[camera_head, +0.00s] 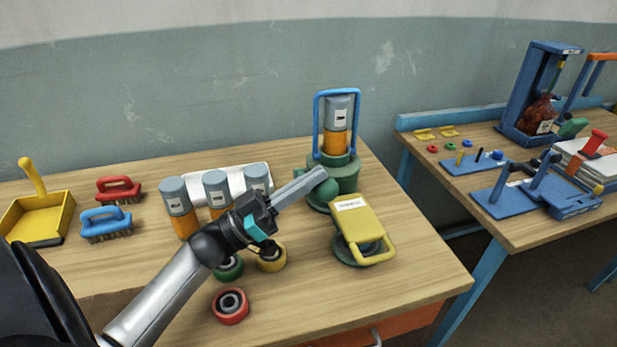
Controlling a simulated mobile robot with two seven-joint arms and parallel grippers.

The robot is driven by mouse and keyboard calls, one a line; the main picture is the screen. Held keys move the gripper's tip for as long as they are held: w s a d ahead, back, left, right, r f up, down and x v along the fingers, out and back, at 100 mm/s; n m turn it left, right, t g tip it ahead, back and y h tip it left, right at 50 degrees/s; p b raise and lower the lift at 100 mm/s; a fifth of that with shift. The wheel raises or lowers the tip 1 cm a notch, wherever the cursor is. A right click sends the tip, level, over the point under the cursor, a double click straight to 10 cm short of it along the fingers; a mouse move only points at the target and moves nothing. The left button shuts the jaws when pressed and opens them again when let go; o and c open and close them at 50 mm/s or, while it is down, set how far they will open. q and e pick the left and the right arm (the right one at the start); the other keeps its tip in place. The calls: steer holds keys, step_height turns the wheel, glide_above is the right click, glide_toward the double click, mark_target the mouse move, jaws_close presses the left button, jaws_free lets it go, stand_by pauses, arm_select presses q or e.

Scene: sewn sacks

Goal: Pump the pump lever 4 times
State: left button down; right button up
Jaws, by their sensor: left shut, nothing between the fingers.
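The pump lever (298,189) is a pale grey bar. It slants down to the left from a rounded green part (326,188) beside the green pump body (346,178). My left gripper (262,225), black with teal parts, is shut and empty at the lever's lower left end. It overlaps that end in the picture, and I cannot tell whether they touch. A blue loop frame (317,110) stands upright on the pump body around a grey and orange canister (337,125). My right gripper is not in view.
Several grey and orange canisters (177,206) stand behind my wrist, before a white tray (240,168). Red (230,306), yellow (271,258) and green rings lie nearby. A yellow block with a loop handle (358,222) sits right of the lever. Brushes (106,223) and a dustpan (38,218) lie left.

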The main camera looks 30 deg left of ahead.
arm_select(q)
steer(key=f, duration=0.1)
steer(key=s+d+f, duration=0.1)
steer(key=f, duration=0.2)
steer(key=shift+s+d+f, duration=0.25)
steer(key=shift+s+d, duration=0.05)
steer(key=shift+d, duration=0.1)
step_height(320, 180, up, 20)
steer(key=p, duration=0.5)
glide_above(328, 201)
steer(key=s+a, duration=0.2)
steer(key=shift+d+r, duration=0.15)
steer(key=shift+d, duration=0.05)
